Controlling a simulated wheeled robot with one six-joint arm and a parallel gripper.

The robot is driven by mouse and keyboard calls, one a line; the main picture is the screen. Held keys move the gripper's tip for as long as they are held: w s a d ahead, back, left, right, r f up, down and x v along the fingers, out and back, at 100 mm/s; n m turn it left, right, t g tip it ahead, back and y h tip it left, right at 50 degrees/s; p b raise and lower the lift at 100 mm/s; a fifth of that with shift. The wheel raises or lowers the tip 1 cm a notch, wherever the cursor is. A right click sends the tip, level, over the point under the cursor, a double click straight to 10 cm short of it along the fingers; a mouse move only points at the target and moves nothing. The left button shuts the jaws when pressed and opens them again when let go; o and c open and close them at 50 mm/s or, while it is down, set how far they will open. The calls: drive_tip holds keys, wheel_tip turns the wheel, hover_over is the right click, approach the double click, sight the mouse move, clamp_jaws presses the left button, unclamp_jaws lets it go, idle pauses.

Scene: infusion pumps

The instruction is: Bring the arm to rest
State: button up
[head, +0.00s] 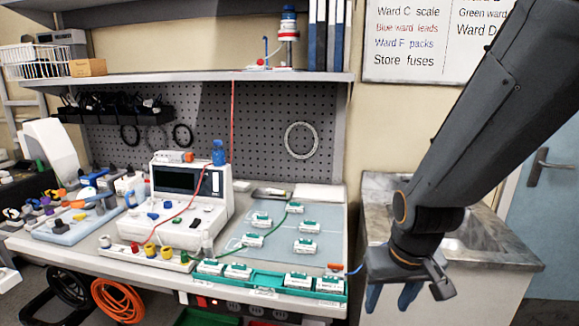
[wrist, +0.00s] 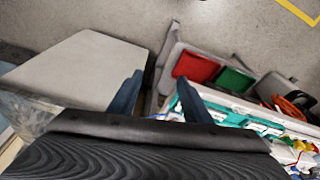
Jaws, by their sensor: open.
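My arm comes in from the upper right of the head view and hangs in front of the sink cabinet. My gripper (head: 392,297) points down at the right of the bench, with its blue fingers apart. In the wrist view my gripper (wrist: 160,100) shows two blue fingers spread wide, with nothing between them. It is clear of the workbench (head: 120,248), just off the bench's right end.
A green tray (head: 262,281) with several white-and-green modules lies along the bench's front edge. More modules lie on a blue-grey mat (head: 330,222). A white instrument (head: 190,205) stands mid-bench. The sink cabinet (head: 510,262) is close behind my gripper. Red (wrist: 195,67) and green bins (wrist: 232,81) sit low.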

wheel_tip(320, 180, down, 11)
drive_tip(key=s+g+b, duration=0.2)
drive_tip(key=b, duration=0.7)
drive_tip(key=shift+s+r+g, duration=0.2)
drive_tip(key=shift+g, duration=0.1)
